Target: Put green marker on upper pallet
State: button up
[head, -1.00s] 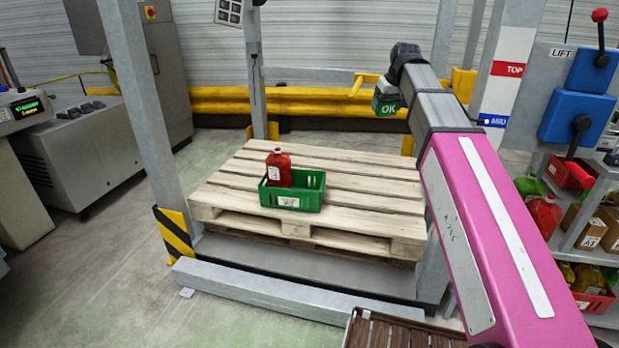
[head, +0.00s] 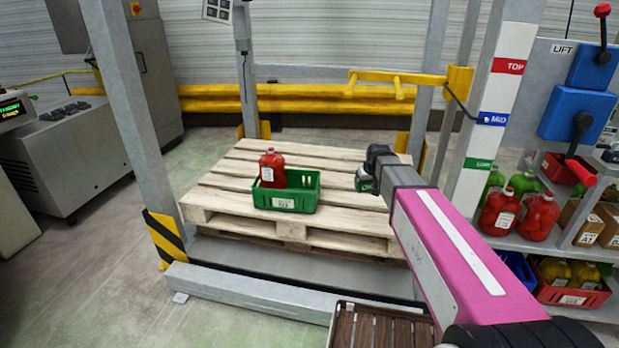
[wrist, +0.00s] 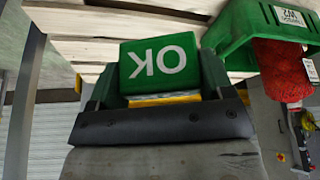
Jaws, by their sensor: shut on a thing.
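The green marker (head: 366,185) is a small green block. The pallet is pale slatted wood and lies on top of another pallet layer. I cannot tell exactly how high the marker is above the slats. The wrist view shows the dark jaw edge of my gripper (wrist: 160,105) in front of the block, hiding part of its lower side.
A green crate (head: 300,196) with a red jug (head: 271,168) stands on the pallet, left of the marker. Grey frame posts and a yellow bar (head: 400,78) surround the pallet. Shelves with jugs (head: 500,212) stand at right. Slats between crate and marker are bare.

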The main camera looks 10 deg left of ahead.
notch_tip(320, 180, down, 9)
jog(key=s+d, duration=0.2)
send_over(369, 215)
jog(key=s, duration=0.2)
jog(key=f, duration=0.7)
jog(key=shift+w+d+f, duration=0.25)
jog(key=shift+d+f, duration=0.05)
jog(key=shift+d, duration=0.05)
jog(key=shift+f, duration=2)
jog(key=shift+f, duration=0.1)
jog(key=o, duration=0.9)
jog(key=shift+o, duration=0.2)
